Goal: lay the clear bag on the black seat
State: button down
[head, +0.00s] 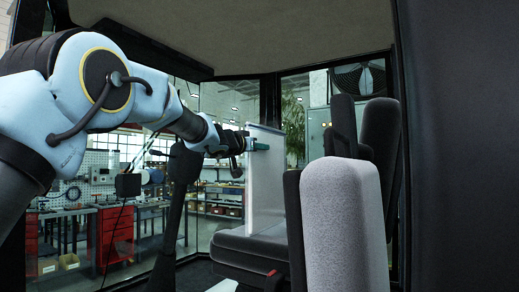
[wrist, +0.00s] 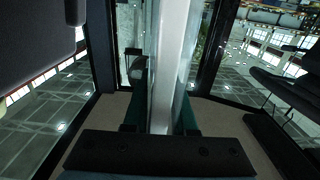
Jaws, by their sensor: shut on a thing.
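The clear bag (head: 264,190) hangs upright, a tall pale see-through sheet with a bluish top edge. My gripper (head: 258,146) is shut on it near its top. In the wrist view the bag (wrist: 172,60) runs between the two green fingers (wrist: 163,115). The black seat (head: 240,248) has its cushion under the bag. The bag's lower edge is at or just above the cushion; I cannot tell if they touch. Part of the cushion is hidden behind the grey-fronted backrest.
A grey and black backrest (head: 342,225) stands close in front, right of the bag. Dark upright backrests (head: 380,135) stand behind it. A dark post (head: 178,210) rises left of the seat. Cab windows surround the seat, with a workshop beyond.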

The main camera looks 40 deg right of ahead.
jog(key=shift+f, duration=0.15)
jog(key=c, duration=0.7)
grip_release()
jog(key=b+v, duration=0.1)
jog(key=v, duration=0.5)
jog(key=b+v, duration=0.2)
jog(key=v, duration=0.4)
jog(key=shift+r+b, duration=0.25)
jog(key=shift+b, duration=0.05)
